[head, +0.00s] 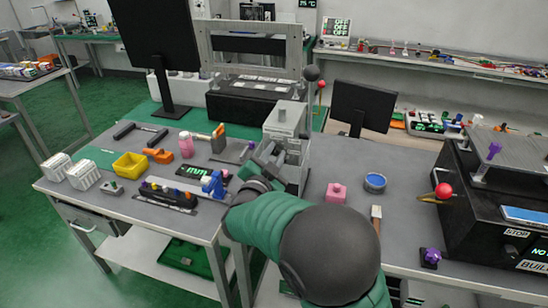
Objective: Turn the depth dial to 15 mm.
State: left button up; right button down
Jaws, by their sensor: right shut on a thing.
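My right gripper (272,168) is at the left front of the grey lever press (287,117), its jaws shut on a small part there. That part is mostly hidden by the gripper and fits the depth dial; its marks and setting cannot be read. My left gripper is not in view.
A yellow bin (130,165), an orange part (158,155), a pink bottle (186,145) and a blue clamp (213,184) stand left of my arm. A pink block (336,193) and a blue-topped tin (375,183) stand right. A black machine (460,214) is at far right.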

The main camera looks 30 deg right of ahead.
jog(key=m+b, duration=0.4)
jog(key=b, duration=0.1)
jog(key=shift+d+f+m, duration=0.1)
jog(key=shift+f+m, duration=0.05)
jog(key=shift+m, duration=0.25)
jog(key=shift+m+b, duration=1.35)
jog(key=shift+m, duration=0.05)
jog(key=c, duration=1.2)
grip_release()
jog(key=shift+c, duration=0.2)
jog(key=shift+d, duration=0.1)
jog(key=p+v, duration=0.1)
jog(key=v, duration=1.6)
